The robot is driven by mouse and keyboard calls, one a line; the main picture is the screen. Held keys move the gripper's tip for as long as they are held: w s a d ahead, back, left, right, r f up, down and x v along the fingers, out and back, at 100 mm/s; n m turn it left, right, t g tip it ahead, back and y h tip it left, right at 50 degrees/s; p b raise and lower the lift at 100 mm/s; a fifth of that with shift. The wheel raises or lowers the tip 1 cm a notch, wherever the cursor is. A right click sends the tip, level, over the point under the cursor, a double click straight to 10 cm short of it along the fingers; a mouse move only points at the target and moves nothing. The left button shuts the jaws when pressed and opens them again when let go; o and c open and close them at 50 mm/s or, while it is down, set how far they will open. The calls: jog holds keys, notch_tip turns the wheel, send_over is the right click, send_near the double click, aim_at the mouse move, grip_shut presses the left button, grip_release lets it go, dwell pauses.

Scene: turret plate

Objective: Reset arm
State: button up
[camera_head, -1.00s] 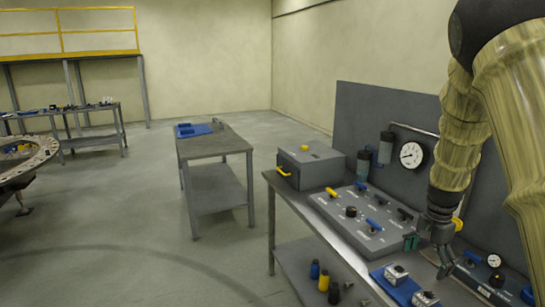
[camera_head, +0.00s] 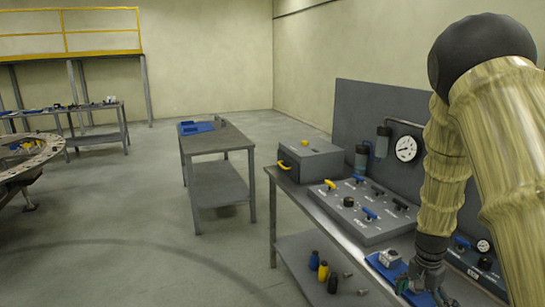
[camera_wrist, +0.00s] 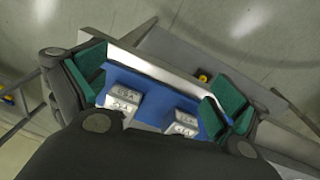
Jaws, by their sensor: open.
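My gripper (camera_head: 420,288) hangs at the lower right of the head view, pointing down at the front edge of the workbench (camera_head: 349,246). In the wrist view my gripper (camera_wrist: 158,92) has its two green-padded fingers wide apart with nothing between them. Beyond the fingers is a blue tray (camera_wrist: 143,83) holding small grey blocks (camera_wrist: 124,99). The blue tray also shows in the head view (camera_head: 376,263), partly hidden by my gripper. My wood-patterned arm covers the right side of the head view.
Bottles (camera_head: 323,271) stand on the lower shelf. A smaller table (camera_head: 216,143) is further back. The floor between is open.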

jog(key=s+a+f+n+b, duration=0.1)
jog(key=s+a+f+n, duration=0.15)
jog(key=s+f, duration=0.55)
jog(key=s+a+f+n+b, duration=0.1)
jog(key=s+a+f+n, duration=0.2)
jog(key=f, duration=0.9)
jog(key=s+a+f+n+b, duration=0.1)
jog(key=s+a+f, duration=0.3)
jog(key=s, duration=0.4)
jog(key=s+a+f+n+b, duration=0.1)
jog(key=s+a+f, duration=0.3)
jog(key=s, duration=0.4)
jog(key=s+a+f+n+y+b, duration=0.1)
jog(key=s+a+f+n, duration=0.2)
jog(key=s, duration=0.5)
jog(key=a+f, duration=0.1)
jog(key=a, duration=0.1)
jog(key=shift+s+a+f+n+b, duration=0.2)
jog(key=shift+a+f+n+b, duration=0.1)
jog(key=shift+n, duration=0.05)
